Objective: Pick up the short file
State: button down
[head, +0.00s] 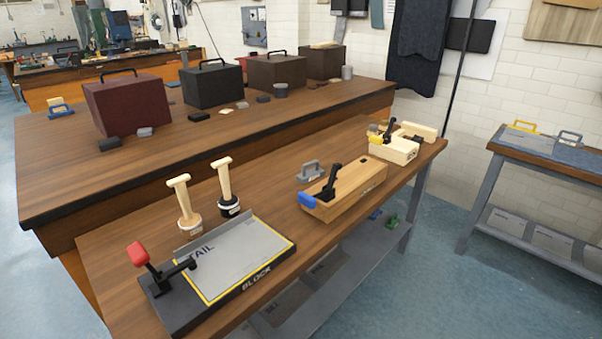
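I cannot pick out the short file for certain. Two pale wooden T-shaped handles stand upright on the front bench: a left handle (183,198) in a light round base with a dark band, and a right handle (225,180) in a black round base. The right one stands slightly farther back. Whatever is below the handles is hidden in the bases. A small grey object with a loop handle (311,170) sits farther right on the bench. My gripper is not in view.
On the front bench (270,198) are a black block with a grey plate (235,262) and red-handled clamp (138,255), a wooden block with a blue-handled clamp (348,190), and another clamped block (395,148). A rear bench (60,165) holds several dark boxes. Open floor (445,280) lies right.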

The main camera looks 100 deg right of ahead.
aim_at(307, 176)
jog(key=z, duration=2.75)
jog(key=u, duration=0.65)
jog(key=l+u, duration=0.75)
jog(key=k+l+u, duration=0.1)
jog(key=l+u, duration=0.3)
jog(key=k+l, duration=0.1)
jog(key=l, duration=0.3)
jog(key=k+l+u, duration=0.1)
jog(key=l, duration=0.3)
jog(key=k+l, duration=0.15)
jog(key=l, duration=0.25)
jog(key=k+l+u, duration=0.15)
jog(key=l, duration=0.25)
jog(key=k+l, duration=0.1)
jog(key=l, duration=0.3)
jog(key=k+l+u, duration=0.1)
jog(key=l, duration=0.3)
jog(key=k+l, duration=0.2)
jog(key=l, duration=0.15)
jog(key=k+l+u, duration=0.1)
jog(key=l, duration=0.3)
